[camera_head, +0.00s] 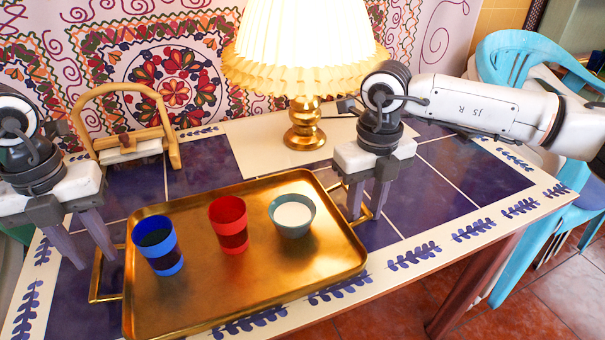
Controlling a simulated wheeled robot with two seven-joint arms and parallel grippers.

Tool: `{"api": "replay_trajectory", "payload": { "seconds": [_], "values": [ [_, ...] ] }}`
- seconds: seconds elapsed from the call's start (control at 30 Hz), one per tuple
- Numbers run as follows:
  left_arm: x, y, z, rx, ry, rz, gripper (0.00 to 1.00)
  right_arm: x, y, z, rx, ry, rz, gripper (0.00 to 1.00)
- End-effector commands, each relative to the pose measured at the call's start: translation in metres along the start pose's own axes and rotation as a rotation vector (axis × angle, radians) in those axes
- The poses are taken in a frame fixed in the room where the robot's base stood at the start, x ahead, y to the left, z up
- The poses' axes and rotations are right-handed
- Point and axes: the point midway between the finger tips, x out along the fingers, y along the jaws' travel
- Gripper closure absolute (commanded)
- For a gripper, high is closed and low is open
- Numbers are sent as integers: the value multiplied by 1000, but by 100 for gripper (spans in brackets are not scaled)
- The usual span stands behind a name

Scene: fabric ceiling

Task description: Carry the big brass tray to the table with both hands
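The big brass tray (200,300) lies flat on the blue-tiled table (436,187). It carries a blue cup (167,258), a red cup (231,238) and a teal bowl (293,229) with white contents, all upright. My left gripper (97,260) points down at the tray's left handle (97,288), near its far end. Its fingers are apart, with nothing visible between them. My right gripper (367,214) points down at the tray's right handle (351,222). Its fingers are apart, with part of the handle around the tips; I cannot tell whether they touch it.
A lit lamp (305,125) with a pleated shade stands behind the tray. A wooden-framed holder (126,148) is at the back left. The table's right side is clear. A blue chair (520,60) stands beyond the right end. Patterned fabric (175,75) hangs behind.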

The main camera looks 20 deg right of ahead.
Motion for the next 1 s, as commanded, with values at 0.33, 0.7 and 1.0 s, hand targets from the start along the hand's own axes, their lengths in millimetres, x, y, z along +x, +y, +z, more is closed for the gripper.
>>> {"api": "replay_trajectory", "payload": {
  "seconds": [0.33,0.7,1.0],
  "values": [
    [-74,0,1,-1,-4,0,71,0,0,0,0,-1,0,71],
    [-97,1,0,-1,0,2,71,-15,0,1,0,-3,1,71],
    [-96,1,0,-1,0,2,71,-78,1,1,-1,-4,1,71]
  ]
}}
